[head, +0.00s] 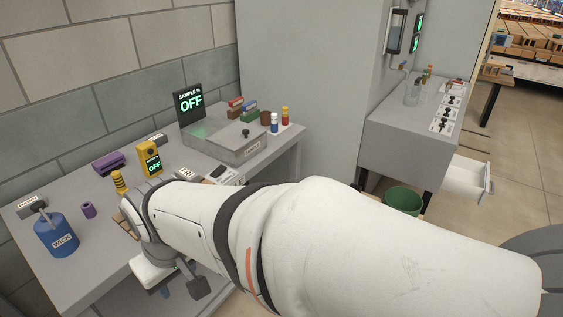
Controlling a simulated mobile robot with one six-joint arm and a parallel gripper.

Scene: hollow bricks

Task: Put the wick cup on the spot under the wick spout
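A blue container (57,236) with a label reading WICK stands at the left front of the grey bench; a grey rod or nozzle (40,208) shows at its top. A small purple cup-like piece (88,210) stands to its right, apart from it. I cannot tell for sure which of these is the wick cup, and no marked spot under a spout can be made out. My gripper (178,287) is at the bench's front edge, right of both; my arm hides much of it. I cannot tell whether it is open or holds anything.
On the bench stand a yellow meter (149,160) reading OFF, a purple block (108,162), a yellow ribbed piece (119,182) and a grey box (225,140) beside a "SAMPLE %" display (188,104). A second counter (415,125) with an open drawer (468,182) and a green bin (403,201) are right.

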